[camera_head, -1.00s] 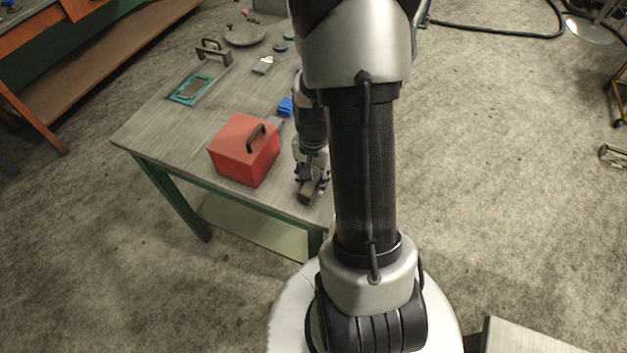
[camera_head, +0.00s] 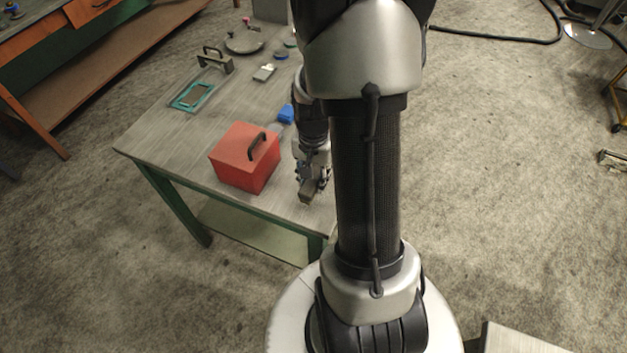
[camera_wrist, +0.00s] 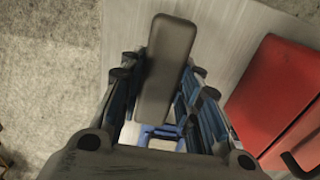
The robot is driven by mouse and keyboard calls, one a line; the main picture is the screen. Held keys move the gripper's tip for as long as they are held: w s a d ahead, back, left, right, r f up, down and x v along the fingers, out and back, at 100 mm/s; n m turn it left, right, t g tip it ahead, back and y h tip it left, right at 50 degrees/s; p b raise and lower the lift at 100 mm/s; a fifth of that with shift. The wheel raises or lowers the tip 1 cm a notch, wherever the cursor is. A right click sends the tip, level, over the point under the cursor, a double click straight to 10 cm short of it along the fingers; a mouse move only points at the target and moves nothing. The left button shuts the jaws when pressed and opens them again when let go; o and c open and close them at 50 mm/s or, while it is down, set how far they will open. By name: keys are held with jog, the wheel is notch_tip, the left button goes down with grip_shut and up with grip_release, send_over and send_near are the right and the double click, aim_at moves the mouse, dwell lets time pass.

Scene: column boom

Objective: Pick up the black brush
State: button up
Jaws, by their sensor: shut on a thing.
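The black brush shows as a long dark grey-black block (camera_wrist: 167,70) between the fingers in the wrist view. My gripper (camera_wrist: 160,88) is shut on it, with one blue-and-black finger on each side. In the head view, my gripper (camera_head: 312,176) points down over the near right part of the table, and the brush (camera_head: 307,195) shows at its fingertips. I cannot tell whether the brush touches the tabletop.
A red box with a black handle (camera_head: 235,165) stands on the table (camera_head: 160,135) just left of my gripper. A blue block (camera_head: 286,114) lies behind it. Farther back are a teal frame (camera_head: 178,103), a handled block and a round plate (camera_head: 245,44). The table's front edge is close.

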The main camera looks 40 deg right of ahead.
notch_tip(320, 180, up, 16)
jog(key=p, duration=0.5)
jog(key=shift+r, duration=0.2)
